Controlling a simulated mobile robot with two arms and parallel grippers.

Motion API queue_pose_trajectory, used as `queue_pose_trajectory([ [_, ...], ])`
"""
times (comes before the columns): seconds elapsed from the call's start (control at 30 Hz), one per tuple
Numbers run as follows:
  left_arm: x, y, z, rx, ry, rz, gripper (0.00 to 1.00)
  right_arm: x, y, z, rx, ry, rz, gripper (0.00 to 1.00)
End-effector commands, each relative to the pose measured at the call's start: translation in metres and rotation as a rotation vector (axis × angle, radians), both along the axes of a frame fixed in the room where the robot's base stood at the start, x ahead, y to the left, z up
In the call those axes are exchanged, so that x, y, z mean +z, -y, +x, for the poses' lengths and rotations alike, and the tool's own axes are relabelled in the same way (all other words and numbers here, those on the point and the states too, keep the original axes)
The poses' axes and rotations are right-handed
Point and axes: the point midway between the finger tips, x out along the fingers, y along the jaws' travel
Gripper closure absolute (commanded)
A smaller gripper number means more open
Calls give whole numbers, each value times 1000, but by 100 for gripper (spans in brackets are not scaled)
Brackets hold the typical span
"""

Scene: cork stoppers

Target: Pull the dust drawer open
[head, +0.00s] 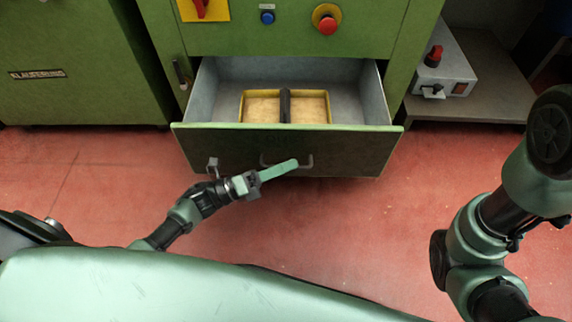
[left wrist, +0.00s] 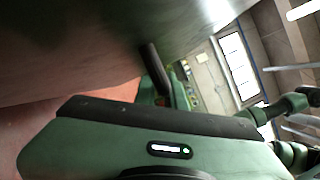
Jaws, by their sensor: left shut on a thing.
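The dust drawer (head: 340,148) stands pulled out of the green machine, and its grey inside shows from above. Its dark front panel carries a bar handle (head: 308,162). My left gripper (head: 291,164) reaches in from the left and is shut on this handle. The fingers hide part of the bar. In the left wrist view the dark handle bar (left wrist: 152,66) runs down from the drawer front (left wrist: 70,45) to my gripper fingers. My right arm shows at the right of the head view, but its gripper is out of view.
A yellow-rimmed tray (head: 243,108) with tan material and a dark bar across it lies in the drawer. The machine (head: 290,35) has a red emergency button (head: 327,24) and a blue button (head: 267,17). A control box (head: 444,72) sits on a grey bench at right. Red floor before the drawer is clear.

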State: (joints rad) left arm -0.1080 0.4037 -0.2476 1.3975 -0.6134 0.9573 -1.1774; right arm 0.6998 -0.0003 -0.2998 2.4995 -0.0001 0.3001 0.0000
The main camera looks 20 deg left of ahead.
Motion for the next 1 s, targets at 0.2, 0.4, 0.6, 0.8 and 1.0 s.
queue_pose_trajectory([
  [0.2, -1, -1, -1, 0, -3, 2, 100, 0, 0, 0, 0, 0, 0, 100],
  [0.4, 1, 6, -22, 0, -5, 0, 100, 12, 0, 0, 0, 0, 0, 100],
  [0.6, -1, 9, -35, 1, -1, 3, 100, 15, 0, 0, 0, 1, 0, 100],
  [0.8, -1, 9, -35, 1, -1, 3, 81, 14, 0, -1, 1, 1, 0, 100],
  [1.0, -1, 9, -34, 1, 0, 2, 80, 14, 0, -1, 1, 1, 0, 100],
])
